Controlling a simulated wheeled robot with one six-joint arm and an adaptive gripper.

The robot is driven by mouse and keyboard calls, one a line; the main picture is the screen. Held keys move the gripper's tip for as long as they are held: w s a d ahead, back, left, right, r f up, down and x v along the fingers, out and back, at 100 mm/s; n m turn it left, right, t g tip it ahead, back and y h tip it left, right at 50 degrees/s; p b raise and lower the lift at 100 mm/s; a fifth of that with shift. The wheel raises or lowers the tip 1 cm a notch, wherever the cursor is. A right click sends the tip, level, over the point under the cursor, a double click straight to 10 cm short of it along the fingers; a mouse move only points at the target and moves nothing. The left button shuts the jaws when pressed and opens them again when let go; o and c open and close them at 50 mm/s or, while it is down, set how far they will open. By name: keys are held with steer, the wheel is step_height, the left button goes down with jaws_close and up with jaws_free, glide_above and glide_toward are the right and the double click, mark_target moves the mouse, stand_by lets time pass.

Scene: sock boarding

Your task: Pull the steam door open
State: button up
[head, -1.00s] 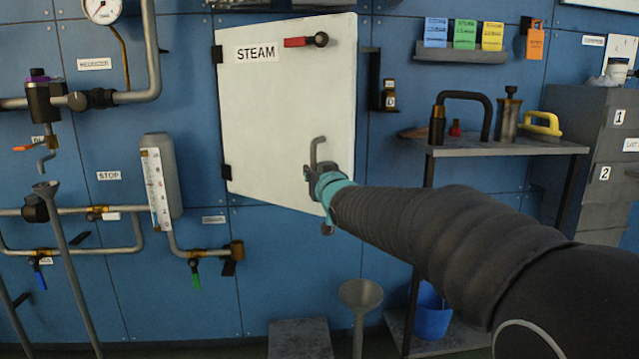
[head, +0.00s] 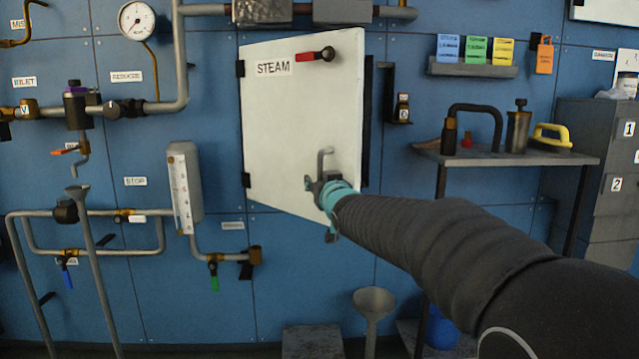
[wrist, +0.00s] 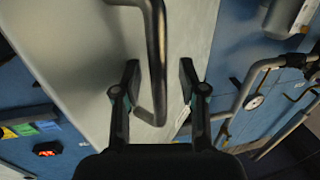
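The white steam door (head: 290,130), labelled STEAM, stands ajar, hinged on its left, with a dark gap along its right edge. A red-handled lever (head: 316,55) is near its top. The grey bar handle (head: 323,160) is low on the door's right side. My gripper (head: 322,185) is at the handle's lower part. In the wrist view, the handle (wrist: 157,60) passes between the two fingers of my gripper (wrist: 158,78). The fingers are apart, with space visible on both sides of the bar. Contact with the bar cannot be told.
Pipes with valves and a gauge (head: 137,20) line the blue wall at left. A side table (head: 500,158) with a black bent tool and a yellow handle stands at right. A grey funnel (head: 374,303) and low box (head: 313,342) stand below the door.

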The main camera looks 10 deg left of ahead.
steer(key=shift+d, duration=0.1)
steer(key=v, duration=1.2)
steer(key=shift+c, duration=0.2)
